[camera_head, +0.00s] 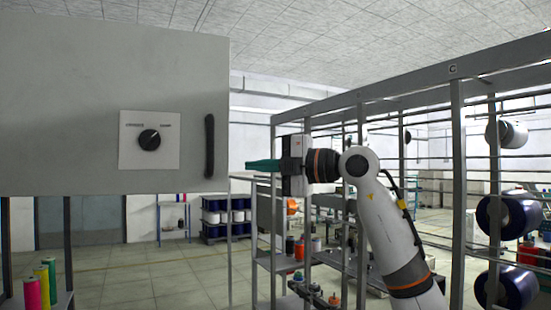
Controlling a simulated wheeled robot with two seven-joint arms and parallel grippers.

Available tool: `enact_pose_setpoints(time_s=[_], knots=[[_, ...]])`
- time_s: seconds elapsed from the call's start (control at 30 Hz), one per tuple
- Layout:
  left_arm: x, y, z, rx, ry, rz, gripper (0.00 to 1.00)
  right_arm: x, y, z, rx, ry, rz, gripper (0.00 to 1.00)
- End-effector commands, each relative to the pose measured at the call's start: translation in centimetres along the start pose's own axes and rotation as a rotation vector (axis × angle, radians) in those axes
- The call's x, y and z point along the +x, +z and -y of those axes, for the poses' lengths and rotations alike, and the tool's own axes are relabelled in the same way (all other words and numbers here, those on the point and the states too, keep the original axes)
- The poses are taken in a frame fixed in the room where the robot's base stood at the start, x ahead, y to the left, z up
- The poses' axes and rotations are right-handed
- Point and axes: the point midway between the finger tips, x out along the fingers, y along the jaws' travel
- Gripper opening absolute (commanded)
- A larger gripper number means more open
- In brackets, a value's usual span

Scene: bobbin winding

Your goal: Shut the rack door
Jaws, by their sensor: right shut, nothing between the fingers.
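A large grey panel (70,95) fills the upper left of the head view. It has a black vertical handle (209,146) near its right edge and a pale plate (131,150) with a black dial. It looks like a door, but I cannot tell whether it is the rack door or how far it stands open. My right gripper (256,165) points left with its teal fingers shut and empty. In the picture it is just right of the panel's edge and the handle, with a gap between. My left gripper is not in view.
A grey metal rack (457,190) runs along the right, with large dark blue bobbins (508,215) on it. Coloured thread cones (42,285) stand at the lower left. Shelves with more bobbins (227,217) stand farther back. The tiled floor (165,280) between is mostly clear.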

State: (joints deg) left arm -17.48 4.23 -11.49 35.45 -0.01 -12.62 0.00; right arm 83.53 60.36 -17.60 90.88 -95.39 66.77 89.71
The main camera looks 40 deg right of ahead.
Motion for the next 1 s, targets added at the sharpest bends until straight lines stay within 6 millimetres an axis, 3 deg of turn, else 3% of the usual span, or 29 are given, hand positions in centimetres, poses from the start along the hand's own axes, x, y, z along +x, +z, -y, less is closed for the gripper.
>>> enact_pose_setpoints(time_s=[0.17, 0.4, 1.0], knots=[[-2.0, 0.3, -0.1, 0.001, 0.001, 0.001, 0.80, 3.9, 0.1, 0.4, 0.002, 0.002, 0.004, 0.00], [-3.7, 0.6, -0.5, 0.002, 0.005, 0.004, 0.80, 6.0, -2.3, 0.3, 0.003, -0.001, 0.002, 0.00], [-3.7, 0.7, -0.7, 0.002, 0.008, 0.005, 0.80, 6.0, -3.0, 0.0, 0.000, -0.002, 0.001, 0.00]])
